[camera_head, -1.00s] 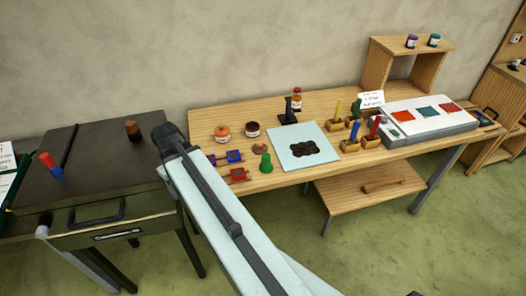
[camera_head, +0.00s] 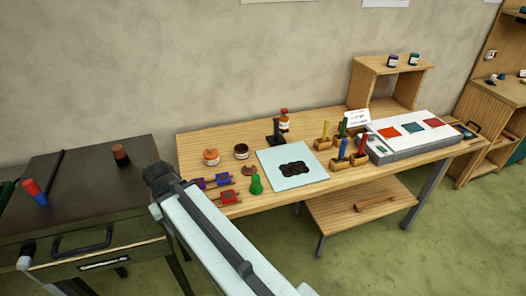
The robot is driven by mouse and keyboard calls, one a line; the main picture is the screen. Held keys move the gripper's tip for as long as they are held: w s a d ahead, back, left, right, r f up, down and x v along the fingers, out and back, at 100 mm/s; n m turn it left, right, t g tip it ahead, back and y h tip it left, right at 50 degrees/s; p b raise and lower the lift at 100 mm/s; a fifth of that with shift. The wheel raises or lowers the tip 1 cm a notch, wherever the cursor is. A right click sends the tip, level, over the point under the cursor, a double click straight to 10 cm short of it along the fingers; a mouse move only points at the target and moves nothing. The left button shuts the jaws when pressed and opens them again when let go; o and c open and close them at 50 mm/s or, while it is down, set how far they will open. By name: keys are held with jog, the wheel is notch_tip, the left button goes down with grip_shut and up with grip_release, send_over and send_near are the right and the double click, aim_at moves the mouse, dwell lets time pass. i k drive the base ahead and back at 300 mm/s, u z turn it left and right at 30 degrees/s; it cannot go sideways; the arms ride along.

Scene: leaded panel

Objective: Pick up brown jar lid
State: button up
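A small flat brown piece (camera_head: 249,170), which looks like the brown jar lid, lies on the wooden table (camera_head: 210,143). It is in front of a dark jar (camera_head: 241,151) and left of a pale square board (camera_head: 268,160). My arm reaches up from the bottom of the picture, and its dark end joint is left of the brown piece, over the gap between the table and the dark cabinet. No gripper fingers show, so my gripper is not in view. Nothing covers the brown piece.
An orange-topped jar (camera_head: 211,157), a green cone-like piece (camera_head: 256,185) and red and blue blocks (camera_head: 225,197) stand near the brown piece. A dark cabinet (camera_head: 80,195) stands left, holding a brown cylinder (camera_head: 121,154). Green floor is open in front at the right.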

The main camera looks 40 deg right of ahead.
aim_at(248, 170)
jog(key=z, duration=2.2)
jog(key=k, duration=0.8)
jog(key=u, duration=0.9)
jog(key=i, duration=1.05)
jog(key=u, duration=0.1)
